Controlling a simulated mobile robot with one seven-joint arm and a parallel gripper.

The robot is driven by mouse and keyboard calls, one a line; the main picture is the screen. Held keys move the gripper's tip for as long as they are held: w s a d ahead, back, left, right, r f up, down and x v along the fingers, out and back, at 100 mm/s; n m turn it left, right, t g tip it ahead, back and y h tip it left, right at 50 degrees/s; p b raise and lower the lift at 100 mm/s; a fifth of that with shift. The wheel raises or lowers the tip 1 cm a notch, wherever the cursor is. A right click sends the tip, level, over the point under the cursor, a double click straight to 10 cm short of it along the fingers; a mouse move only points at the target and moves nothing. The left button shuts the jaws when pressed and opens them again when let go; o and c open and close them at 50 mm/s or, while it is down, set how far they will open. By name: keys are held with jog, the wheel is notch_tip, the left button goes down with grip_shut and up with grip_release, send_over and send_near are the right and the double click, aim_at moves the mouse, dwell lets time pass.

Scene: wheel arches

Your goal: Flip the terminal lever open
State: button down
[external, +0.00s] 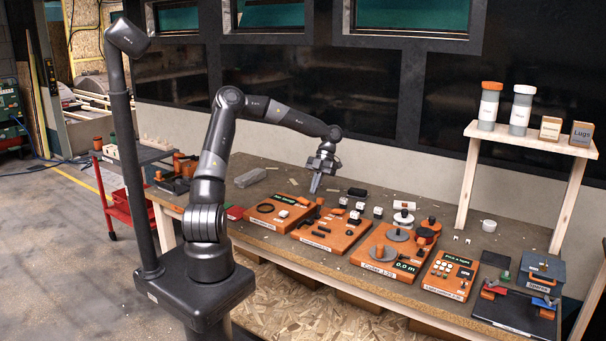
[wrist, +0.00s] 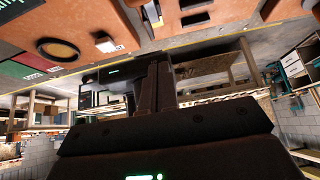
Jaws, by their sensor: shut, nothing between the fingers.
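My gripper (external: 316,183) is shut and empty, pointing down in the air over the back of the workbench, above the orange boards. In the wrist view its dark fingers (wrist: 160,85) are together. A dark board (external: 515,312) at the bench's front right carries orange blocks with a red lever-like part (external: 493,287) and a blue lever-like part (external: 544,303). These look like terminal levers, but they are too small to tell whether they are open or shut. My gripper is far to their left, touching nothing. I cannot make them out in the wrist view.
Orange boards with a ring (external: 265,207), a spool disc (external: 384,254) and a keypad (external: 443,268) line the bench. A blue-grey box (external: 543,268) stands behind the dark board. A wooden shelf (external: 530,138) holds jars at the back right. The air above the boards is clear.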

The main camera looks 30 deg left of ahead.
jog(key=v, duration=0.8)
jog(key=shift+w+f, duration=0.3)
jog(key=shift+w, duration=0.05)
jog(key=s+a+r+m+t, duration=0.2)
jog(key=s+a+m+t, duration=0.2)
jog(key=s+m, duration=0.4)
jog(key=s+a+r+m+t, duration=0.2)
jog(key=s+m, duration=0.6)
jog(key=m, duration=0.8)
jog(key=s+a+r+m+t, duration=0.3)
jog(key=s+a+m+t, duration=0.3)
jog(key=m, duration=0.6)
jog(key=shift+s, duration=1.15)
